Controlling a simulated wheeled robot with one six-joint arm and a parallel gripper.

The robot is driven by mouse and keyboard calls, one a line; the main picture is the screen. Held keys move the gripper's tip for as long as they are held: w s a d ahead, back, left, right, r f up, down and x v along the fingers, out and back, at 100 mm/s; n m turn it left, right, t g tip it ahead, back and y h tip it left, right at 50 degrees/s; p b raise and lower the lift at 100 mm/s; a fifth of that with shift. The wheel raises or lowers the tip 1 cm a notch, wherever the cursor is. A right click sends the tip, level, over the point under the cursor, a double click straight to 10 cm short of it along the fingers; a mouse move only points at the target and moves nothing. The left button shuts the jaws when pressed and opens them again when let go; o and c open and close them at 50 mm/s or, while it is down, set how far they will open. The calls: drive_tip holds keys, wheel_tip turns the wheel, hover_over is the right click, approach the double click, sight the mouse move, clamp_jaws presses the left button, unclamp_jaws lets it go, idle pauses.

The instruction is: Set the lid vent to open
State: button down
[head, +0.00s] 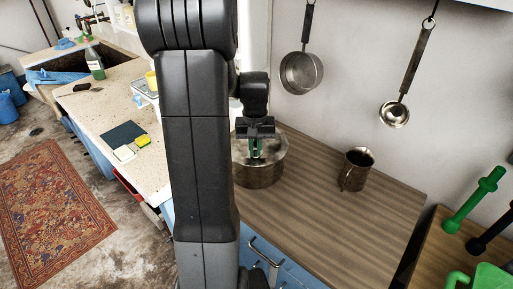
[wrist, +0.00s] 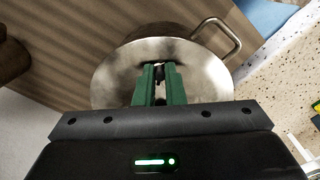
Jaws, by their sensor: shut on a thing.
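A metal pot (head: 258,178) stands on the wood-grain counter, partly behind my arm in the head view. Its round shiny lid (wrist: 112,78) is on top and fills the middle of the wrist view. My gripper (head: 257,153) reaches down onto the lid's middle, its green fingers close together. In the wrist view my gripper (wrist: 160,72) is shut on a small part at the lid's centre, which looks like the lid vent (wrist: 159,68). The fingers hide most of that part, so its setting cannot be read.
A loop handle (wrist: 226,38) sticks out from the pot's side. A metal mug (head: 356,170) stands to the right on the wood-grain counter (head: 310,215). A saucepan (head: 301,72) and a ladle (head: 394,113) hang on the wall. Green and black items lie at far right.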

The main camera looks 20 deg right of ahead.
sight(255, 151)
drive_tip(key=shift+a+m, duration=0.1)
drive_tip(key=shift+m, duration=0.3)
drive_tip(key=c, duration=1.5)
unclamp_jaws()
wheel_tip(255, 151, up, 14)
drive_tip(key=shift+f, duration=0.15)
wheel_tip(255, 151, down, 14)
drive_tip(key=shift+r, duration=0.1)
drive_tip(key=shift+r, duration=0.15)
